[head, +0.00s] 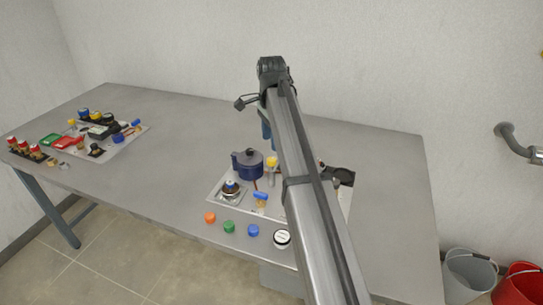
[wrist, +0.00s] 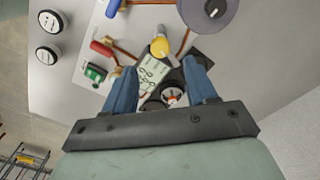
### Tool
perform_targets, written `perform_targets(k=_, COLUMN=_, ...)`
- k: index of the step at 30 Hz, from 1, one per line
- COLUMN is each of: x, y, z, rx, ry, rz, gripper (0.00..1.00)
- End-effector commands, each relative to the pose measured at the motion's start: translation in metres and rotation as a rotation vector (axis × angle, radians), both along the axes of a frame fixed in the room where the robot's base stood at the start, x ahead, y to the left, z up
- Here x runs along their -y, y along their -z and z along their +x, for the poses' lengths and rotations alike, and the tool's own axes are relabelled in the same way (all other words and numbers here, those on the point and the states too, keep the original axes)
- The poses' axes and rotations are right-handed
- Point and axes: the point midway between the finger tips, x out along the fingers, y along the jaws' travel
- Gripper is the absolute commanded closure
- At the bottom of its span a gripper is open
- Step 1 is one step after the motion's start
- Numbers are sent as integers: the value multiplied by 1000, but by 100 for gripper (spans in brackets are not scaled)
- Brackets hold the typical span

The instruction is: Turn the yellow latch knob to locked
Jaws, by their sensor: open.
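The yellow latch knob (wrist: 159,46) shows in the wrist view, just beyond my fingertips and roughly centred between them. In the head view a small yellow part (head: 271,163) shows on the panel beside my arm; it appears to be the same knob. My gripper (wrist: 159,66) has its two blue fingers spread apart with nothing held between them. In the head view only a bit of blue finger shows, above the yellow part; my arm hides the rest. I cannot tell the knob's locked or unlocked position.
A dark blue pot-like housing (head: 247,164) stands left of the knob. Red (wrist: 101,47) and green (wrist: 95,73) fittings with copper pipes lie near it. Orange (head: 210,218), green (head: 229,227) and blue (head: 253,230) caps sit at the front edge. The table's middle is clear.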

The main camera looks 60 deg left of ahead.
Motion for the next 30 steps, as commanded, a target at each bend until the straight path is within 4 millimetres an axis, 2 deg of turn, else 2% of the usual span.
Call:
perform_targets(k=6, x=1, y=38, z=0, rx=0, ry=0, rz=-1, gripper=43)
perform_targets(k=12, x=1, y=61, z=0, rx=1, ry=0, rz=0, gripper=43)
perform_targets(k=18, x=0, y=70, z=0, rx=1, ry=0, rz=1, gripper=43)
perform_targets(k=27, x=0, y=72, z=0, rx=1, ry=0, rz=1, gripper=43)
perform_targets(k=30, x=0, y=72, z=0, rx=1, ry=0, rz=1, gripper=53)
